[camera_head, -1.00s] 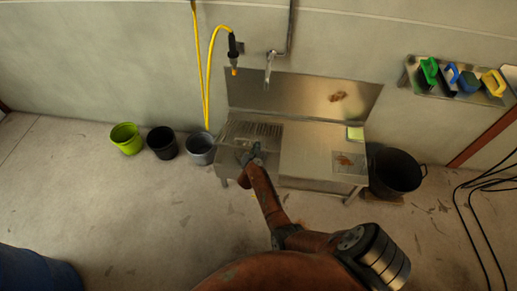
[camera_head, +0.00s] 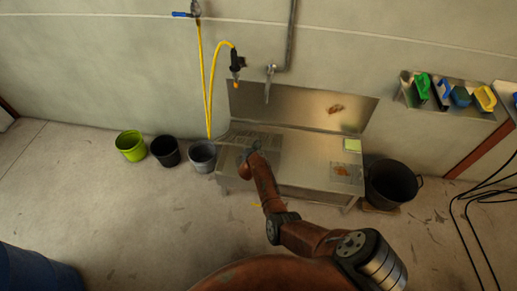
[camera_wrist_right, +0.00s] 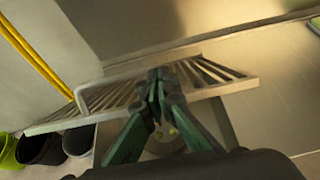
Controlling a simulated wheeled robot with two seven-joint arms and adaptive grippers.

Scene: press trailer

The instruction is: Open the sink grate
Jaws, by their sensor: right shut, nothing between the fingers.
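The steel sink unit (camera_head: 300,180) stands against the wall. Its barred grate (camera_head: 240,136) is over the basin at the left end. In the right wrist view the grate (camera_wrist_right: 222,80) appears tilted up, with its near edge off the basin rim and the basin floor and drain showing below. A small bent handle (camera_wrist_right: 86,90) is at the grate's left side. My right gripper (camera_head: 254,146) is at the grate; its fingers (camera_wrist_right: 158,78) are shut and empty, in front of the bars near the grate's edge. Whether they touch it is unclear. My left gripper is out of view.
A faucet (camera_head: 269,80) and a hanging sprayer (camera_head: 237,65) with a yellow hose are above the sink. Green (camera_head: 131,147), black (camera_head: 164,151) and grey (camera_head: 202,157) buckets stand left. A black tub (camera_head: 391,186) stands right. The floor in front is clear.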

